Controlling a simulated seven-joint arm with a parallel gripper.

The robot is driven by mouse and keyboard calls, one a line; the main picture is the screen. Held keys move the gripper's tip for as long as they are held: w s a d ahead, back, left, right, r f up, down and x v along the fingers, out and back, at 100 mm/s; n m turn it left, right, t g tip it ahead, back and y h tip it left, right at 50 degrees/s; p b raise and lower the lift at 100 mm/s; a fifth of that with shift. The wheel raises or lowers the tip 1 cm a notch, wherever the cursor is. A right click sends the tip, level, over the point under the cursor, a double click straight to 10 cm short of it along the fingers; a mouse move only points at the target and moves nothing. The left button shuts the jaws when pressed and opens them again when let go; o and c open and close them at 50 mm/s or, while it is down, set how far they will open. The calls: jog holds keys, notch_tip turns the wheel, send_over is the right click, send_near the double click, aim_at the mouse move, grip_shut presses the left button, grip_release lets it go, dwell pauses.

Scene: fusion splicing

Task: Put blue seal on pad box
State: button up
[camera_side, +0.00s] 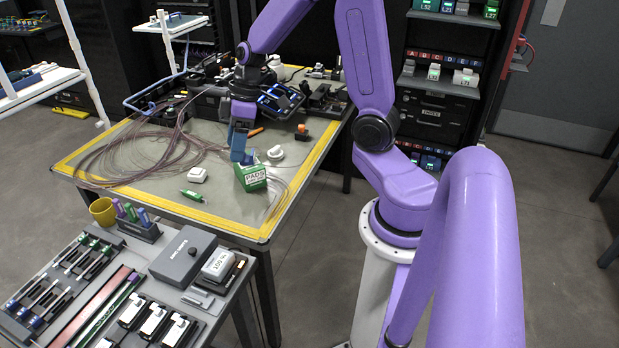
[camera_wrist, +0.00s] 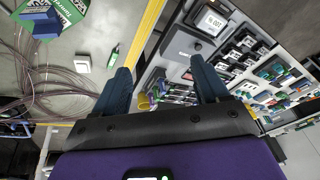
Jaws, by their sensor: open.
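The green and white pad box (camera_side: 251,179) stands on the table near its right front part, under my gripper's side. It also shows at the top left of the wrist view (camera_wrist: 70,12). A small blue block, seemingly the blue seal (camera_wrist: 40,24), lies against or on the box's top in the wrist view; I cannot tell exactly how it rests. In the side view it is a small blue patch by the box top, close to my gripper. My gripper (camera_wrist: 161,70) is open, its two blue fingers apart with nothing between them.
A green pen-like tool (camera_side: 192,195) and a white block (camera_side: 197,175) lie left of the box. A white round piece (camera_side: 275,153) is behind it. Looped fibre cable (camera_side: 130,150) covers the table's left. A tool cart (camera_side: 185,295) with a yellow cup (camera_side: 103,211) stands in front.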

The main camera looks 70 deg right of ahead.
jog(key=s+a+r+n+g, duration=0.2)
jog(key=s+a+n, duration=0.1)
jog(key=s+a, duration=0.7)
jog(key=s+a+r+n+h, duration=0.1)
jog(key=s+r+n+h, duration=0.1)
jog(key=s, duration=1.1)
jog(key=shift+a+h, duration=0.3)
jog(key=shift+a, duration=0.05)
